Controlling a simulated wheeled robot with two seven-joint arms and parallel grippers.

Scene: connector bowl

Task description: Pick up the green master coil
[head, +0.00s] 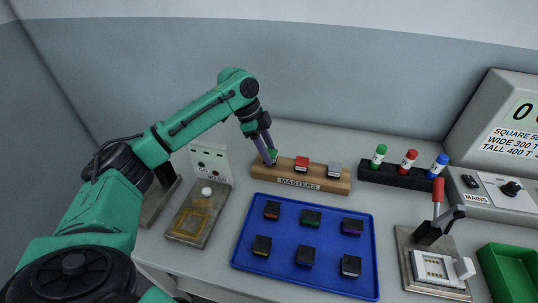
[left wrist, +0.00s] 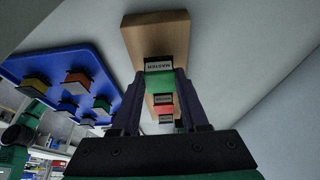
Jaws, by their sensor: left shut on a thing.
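The green master coil (left wrist: 160,82) shows in the left wrist view as a green block with a dark "MASTER" label. It sits between the two fingers of my left gripper (head: 269,157), which is shut on it. In the head view the fingers point down at the left end of the wooden MASTERS rack (head: 335,186) and largely hide the coil. The coil is at the rack; I cannot tell whether it is clear of its seat. A red master coil (head: 302,163) and a grey one (head: 334,168) stand to the right on the rack. My right gripper is not in view.
A blue tray (head: 240,255) with several dark coils lies in front of the rack. A tester panel (head: 210,163) stands at left. Green, red and blue markers stand in a black holder (head: 395,174) at right. A lever press (head: 436,240) and green bin (head: 505,270) are front right.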

